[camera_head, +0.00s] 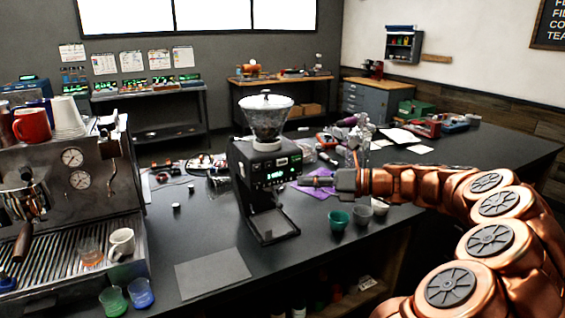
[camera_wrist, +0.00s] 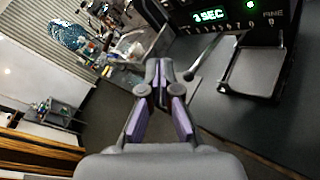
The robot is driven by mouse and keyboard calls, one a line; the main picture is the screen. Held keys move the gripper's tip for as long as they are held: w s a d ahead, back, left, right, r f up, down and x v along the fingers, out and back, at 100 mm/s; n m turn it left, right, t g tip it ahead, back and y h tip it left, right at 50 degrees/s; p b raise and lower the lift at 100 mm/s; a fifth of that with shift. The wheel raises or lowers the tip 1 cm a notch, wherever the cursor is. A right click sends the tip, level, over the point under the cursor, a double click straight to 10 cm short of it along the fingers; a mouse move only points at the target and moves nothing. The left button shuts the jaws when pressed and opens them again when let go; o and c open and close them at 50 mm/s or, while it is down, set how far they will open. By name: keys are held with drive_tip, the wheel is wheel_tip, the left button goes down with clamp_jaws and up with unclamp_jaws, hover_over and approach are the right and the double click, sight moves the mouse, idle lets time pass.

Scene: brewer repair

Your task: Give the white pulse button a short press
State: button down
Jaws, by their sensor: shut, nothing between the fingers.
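The black coffee grinder (camera_head: 262,207) stands on the dark counter, its front panel facing my arm. A lit green display (camera_head: 274,176) is on that panel, and in the wrist view it reads "3 SEC" (camera_wrist: 209,15). Small pale marks and lights surround it; I cannot tell which is the white pulse button. My gripper (camera_head: 306,181) reaches in from the right, level with the panel and close to its right side. I cannot tell whether it touches. In the wrist view my gripper (camera_wrist: 162,68) is shut and empty, with the panel above and right of its tips.
A clear bean hopper (camera_head: 266,118) tops the grinder. A steel espresso machine (camera_head: 85,185) stands left. A green cup (camera_head: 338,219) and small cups sit below my gripper. A grey mat (camera_head: 213,273) lies in front of the grinder.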

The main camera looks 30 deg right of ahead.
sight(282, 162)
drive_tip(key=shift+w, duration=0.15)
drive_tip(key=w, duration=0.3)
drive_tip(key=w+p, duration=0.1)
drive_tip(key=w, duration=0.4)
drive_tip(key=shift+w+d+p, duration=0.3)
drive_tip(key=shift+d, duration=0.1)
idle(0.6)
drive_tip(key=shift+w+p, duration=0.75)
drive_tip(key=shift+p, duration=0.65)
idle(1.6)
idle(2.2)
drive_tip(key=shift+s+p, duration=0.4)
drive_tip(key=shift+s, duration=0.4)
drive_tip(key=shift+s, duration=0.1)
